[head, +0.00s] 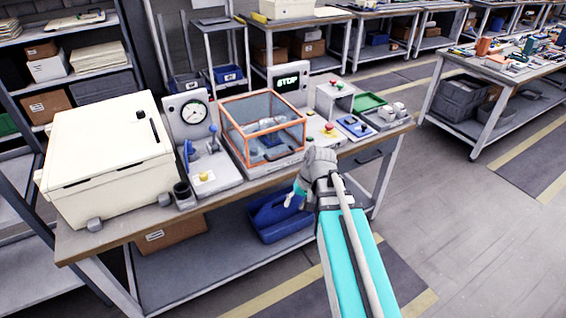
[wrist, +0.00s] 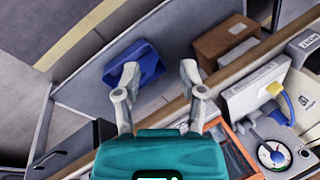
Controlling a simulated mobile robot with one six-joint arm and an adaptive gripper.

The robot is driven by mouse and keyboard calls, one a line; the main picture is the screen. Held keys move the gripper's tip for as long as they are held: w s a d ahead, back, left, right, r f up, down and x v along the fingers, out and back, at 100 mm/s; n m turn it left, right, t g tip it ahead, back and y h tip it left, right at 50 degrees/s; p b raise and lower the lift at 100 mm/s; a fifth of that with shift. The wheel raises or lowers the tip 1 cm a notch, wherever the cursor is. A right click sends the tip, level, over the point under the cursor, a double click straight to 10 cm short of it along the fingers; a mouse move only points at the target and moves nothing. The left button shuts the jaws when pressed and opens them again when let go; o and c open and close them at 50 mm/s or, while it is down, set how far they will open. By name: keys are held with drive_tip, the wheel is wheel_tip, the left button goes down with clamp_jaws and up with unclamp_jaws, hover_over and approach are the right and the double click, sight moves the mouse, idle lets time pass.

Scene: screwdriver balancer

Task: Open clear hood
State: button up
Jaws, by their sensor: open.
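The clear hood (head: 262,122) has an orange frame and see-through panels. In the head view it sits down over a grey base on the workbench, and a dim part shows inside it. Part of its orange frame (wrist: 240,150) shows at the lower right of the wrist view, partly hidden by my wrist. My gripper (head: 293,194) is in front of the bench's front edge, right of and below the hood in the head view, apart from it. In the wrist view my gripper (wrist: 158,78) has its two fingers spread with nothing between them.
A cream case (head: 100,160) and a gauge stand (head: 190,115) are left of the hood. Switch boxes and a green tray (head: 369,101) are to the right. A blue bin (head: 280,216) is on the lower shelf.

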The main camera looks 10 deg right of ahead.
drive_tip(key=w+d+f+m+t+y+b, duration=0.2)
drive_tip(key=w+y+b, duration=0.2)
drive_tip(key=w, duration=0.3)
drive_tip(key=m+t+y+b, duration=0.3)
drive_tip(key=t+y+b, duration=0.2)
drive_tip(key=y+b, duration=0.25)
approach(285, 155)
drive_tip(key=d, duration=0.1)
drive_tip(key=s+d, duration=0.1)
drive_tip(key=d, duration=0.1)
drive_tip(key=shift+s+d+r+h, duration=0.15)
drive_tip(key=shift+s+r+h, duration=0.1)
drive_tip(key=shift+s+h, duration=0.1)
drive_tip(key=shift+w, duration=0.1)
drive_tip(key=b+x, duration=0.2)
drive_tip(key=x, duration=1.1)
drive_tip(key=shift+w+a, duration=0.1)
drive_tip(key=shift+a, duration=0.3)
